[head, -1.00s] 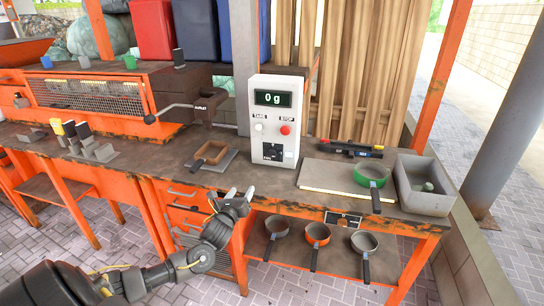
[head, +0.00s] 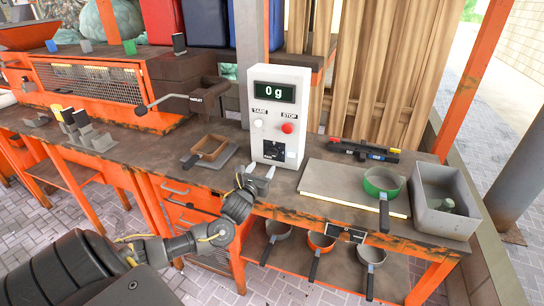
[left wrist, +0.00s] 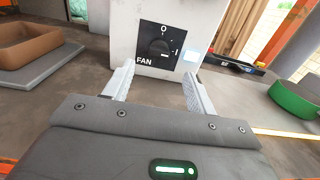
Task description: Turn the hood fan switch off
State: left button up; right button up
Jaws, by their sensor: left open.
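The fan switch is a black plate with a dark round knob (left wrist: 158,47), low on the front of a white control box (head: 259,100). In the left wrist view the plate reads FAN, with O at the top and I at the right. I cannot tell for sure which mark the knob points at. The switch also shows in the head view (head: 273,151). My left gripper (head: 259,172) is open and empty just in front of the box, below the switch. In the left wrist view its fingers (left wrist: 158,78) stand apart on either side below the knob, not touching it.
The box also carries a 0 g display (head: 275,92), a TARE button (head: 258,124) and a red STOP button (head: 288,128). A brown mould (head: 211,149) lies left. A board (head: 335,190), a green pan (head: 382,182) and a grey bin (head: 446,205) stand right.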

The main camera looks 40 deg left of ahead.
aim_at(271, 154)
pick_arm(q)
jog(key=b+x, duration=0.1)
jog(key=x, duration=0.1)
jog(key=b+x, duration=0.3)
jog(key=x, duration=0.2)
jog(key=shift+f, duration=0.4)
jog(key=shift+r+b+x, duration=0.2)
jog(key=shift+b+x, duration=0.65)
jog(key=shift+x, duration=0.35)
jog(key=shift+w+a+r, duration=0.1)
jog(key=shift+w, duration=0.1)
pick_arm(e)
jog(key=w+d+f, duration=0.2)
jog(key=d+f, duration=0.1)
jog(key=f, duration=0.3)
pick_arm(q)
jog(key=shift+c, duration=0.8)
jog(key=c, duration=0.8)
pick_arm(e)
jog(key=shift+s+a+f, duration=0.1)
jog(key=shift+s+a, duration=0.05)
jog(key=shift+a, duration=0.55)
